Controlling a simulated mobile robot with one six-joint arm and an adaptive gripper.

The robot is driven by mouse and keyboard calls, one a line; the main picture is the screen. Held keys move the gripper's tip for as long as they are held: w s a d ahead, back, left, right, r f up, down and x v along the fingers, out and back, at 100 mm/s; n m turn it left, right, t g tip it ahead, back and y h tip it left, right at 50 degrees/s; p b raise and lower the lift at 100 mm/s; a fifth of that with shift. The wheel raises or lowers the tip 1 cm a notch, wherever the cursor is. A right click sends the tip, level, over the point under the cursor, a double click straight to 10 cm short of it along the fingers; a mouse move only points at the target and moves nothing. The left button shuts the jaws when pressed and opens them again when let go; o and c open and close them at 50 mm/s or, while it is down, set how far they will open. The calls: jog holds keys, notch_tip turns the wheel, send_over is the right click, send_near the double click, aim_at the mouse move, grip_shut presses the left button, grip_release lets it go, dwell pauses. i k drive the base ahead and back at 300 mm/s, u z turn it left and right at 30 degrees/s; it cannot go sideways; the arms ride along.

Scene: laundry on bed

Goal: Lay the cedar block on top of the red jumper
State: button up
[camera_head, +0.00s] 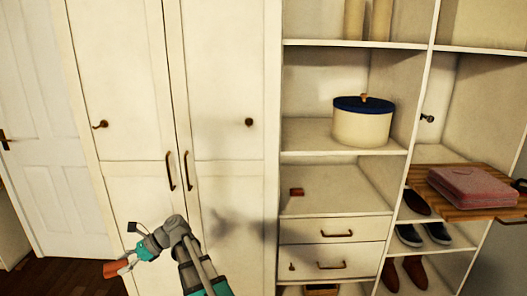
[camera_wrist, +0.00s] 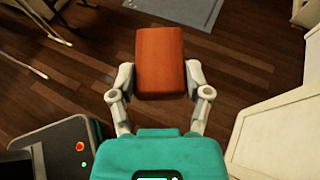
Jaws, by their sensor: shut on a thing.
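My gripper (camera_head: 124,265) is at the lower left of the head view, in front of the tall white doors. It is shut on an orange-brown block (camera_head: 113,270), which looks like the cedar block. In the wrist view the block (camera_wrist: 160,60) sits between both fingers, held above the dark wood floor. A folded pinkish-red item (camera_head: 472,186), which appears to be the red jumper, lies flat on a wooden slatted board (camera_head: 475,214) at the far right. My gripper is well to the left of it and apart from it.
A cream round box with a blue lid (camera_head: 362,124) stands on a middle shelf. A small red-brown block (camera_head: 296,192) lies on the shelf below. Dark shoes (camera_head: 408,236) and brown shoes (camera_head: 415,272) are under the board. A shelf divider (camera_head: 420,110) stands left of the board.

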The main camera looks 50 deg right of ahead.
aim_at(473, 179)
jog(key=u, duration=0.6)
jog(key=i, duration=0.1)
jog(key=z, duration=3)
jog(key=i, duration=1)
jog(key=u, duration=0.1)
jog(key=k, duration=0.25)
jog(key=u, duration=0.05)
